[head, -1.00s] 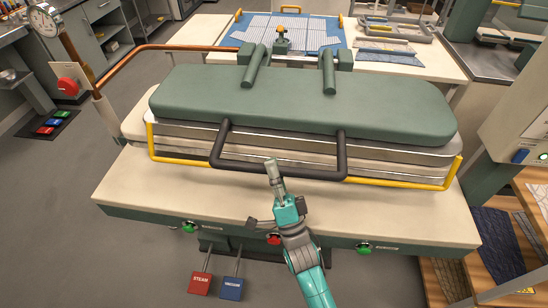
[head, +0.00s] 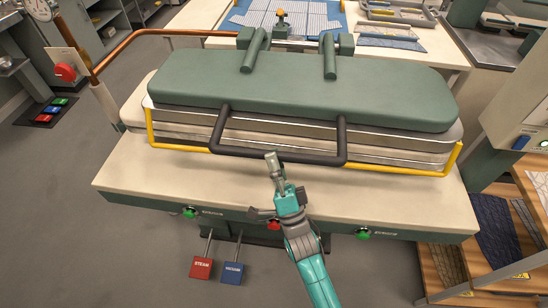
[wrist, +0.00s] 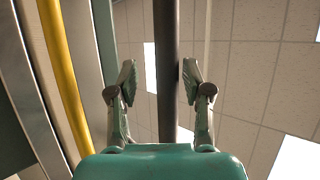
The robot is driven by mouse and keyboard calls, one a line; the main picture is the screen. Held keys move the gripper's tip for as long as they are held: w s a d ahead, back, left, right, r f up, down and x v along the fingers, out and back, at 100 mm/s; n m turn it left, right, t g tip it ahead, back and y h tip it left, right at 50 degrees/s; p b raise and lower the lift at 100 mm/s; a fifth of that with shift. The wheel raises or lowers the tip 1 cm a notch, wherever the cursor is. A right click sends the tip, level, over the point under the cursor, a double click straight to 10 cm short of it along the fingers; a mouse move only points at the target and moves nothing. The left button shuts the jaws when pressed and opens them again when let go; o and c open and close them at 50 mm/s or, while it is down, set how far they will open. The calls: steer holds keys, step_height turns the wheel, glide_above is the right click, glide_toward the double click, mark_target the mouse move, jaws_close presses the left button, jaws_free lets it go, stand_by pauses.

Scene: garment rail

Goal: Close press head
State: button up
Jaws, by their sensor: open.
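The press head (head: 300,85) is a long green padded slab with a metal rim. It lies low and level over the pale lower bed (head: 400,160), with metal layers between them; I cannot tell whether a small gap is left. Its black U-shaped handle (head: 225,135) sticks out toward me at the front. My gripper (head: 271,157) is at the middle of the handle's front bar. In the wrist view my gripper (wrist: 158,78) has its fingers apart, and the dark handle bar (wrist: 166,50) runs between them in the picture. Contact cannot be told.
A yellow guard rail (head: 180,148) runs along the bed's front, also in the wrist view (wrist: 65,80). Green buttons (head: 363,234) and a red button (head: 273,225) sit on the table's front edge. Steam (head: 202,267) and vacuum (head: 232,272) pedals are below. A control cabinet (head: 515,110) stands right.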

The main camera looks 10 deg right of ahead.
steer(key=v, duration=1.1)
steer(key=shift+s+f, duration=0.2)
steer(key=shift+f, duration=0.15)
steer(key=s+d+n+g+h, duration=0.2)
steer(key=s+d+n+g, duration=0.1)
steer(key=s, duration=0.7)
steer(key=s+d+f+n+g+h, duration=0.1)
steer(key=s+d+n+g+h, duration=0.1)
steer(key=s, duration=0.8)
steer(key=s+d+f+n+g+h, duration=0.1)
steer(key=s+d+n+g+h, duration=0.2)
steer(key=s, duration=0.7)
steer(key=n+g, duration=0.2)
steer(key=g, duration=0.1)
steer(key=shift+s+d+f, duration=0.25)
steer(key=shift+s+d, duration=0.05)
